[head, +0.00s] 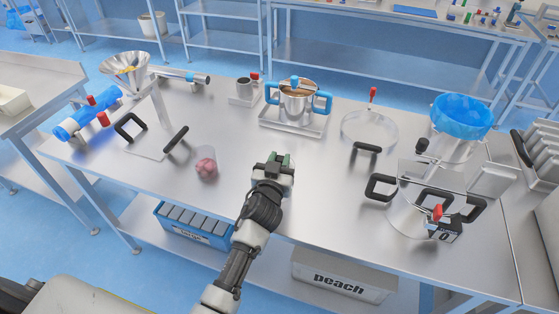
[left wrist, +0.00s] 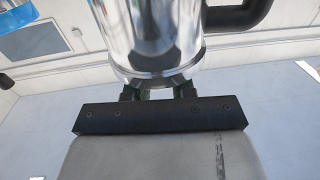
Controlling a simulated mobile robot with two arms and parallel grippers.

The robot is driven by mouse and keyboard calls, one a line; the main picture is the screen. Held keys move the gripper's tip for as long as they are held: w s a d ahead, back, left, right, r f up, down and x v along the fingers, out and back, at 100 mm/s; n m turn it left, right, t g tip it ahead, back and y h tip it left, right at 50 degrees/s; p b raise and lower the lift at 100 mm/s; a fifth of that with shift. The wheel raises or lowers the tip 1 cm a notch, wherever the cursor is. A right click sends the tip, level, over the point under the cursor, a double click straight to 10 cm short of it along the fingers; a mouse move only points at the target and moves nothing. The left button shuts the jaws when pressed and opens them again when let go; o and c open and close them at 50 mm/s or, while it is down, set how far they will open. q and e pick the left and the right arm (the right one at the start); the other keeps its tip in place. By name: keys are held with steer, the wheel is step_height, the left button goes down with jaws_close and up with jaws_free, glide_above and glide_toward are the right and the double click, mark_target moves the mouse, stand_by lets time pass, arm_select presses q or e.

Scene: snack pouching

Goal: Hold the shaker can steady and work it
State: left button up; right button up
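No vessel in view is labelled as the shaker can, so I cannot tell for certain which one it is. A steel pot with two blue handles (head: 295,106) stands upright on a tray, beyond my left gripper. A steel vessel with black handles (head: 408,213) stands at the right. A shiny steel cylinder with a dark handle (left wrist: 150,38) fills the upper left wrist view; I cannot match it surely to either. My right gripper is out of view.
A funnel stand (head: 124,66), a blue cylinder (head: 88,116) and a pink lump (head: 206,168) are on the left. A blue bowl (head: 462,116) stands at the back right. A clear round dish (head: 369,129) lies nearer the middle. The steel table (head: 320,185) is bare around my gripper.

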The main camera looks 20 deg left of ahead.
arm_select(q)
steer(key=shift+c, duration=1.2)
steer(key=o, duration=0.9)
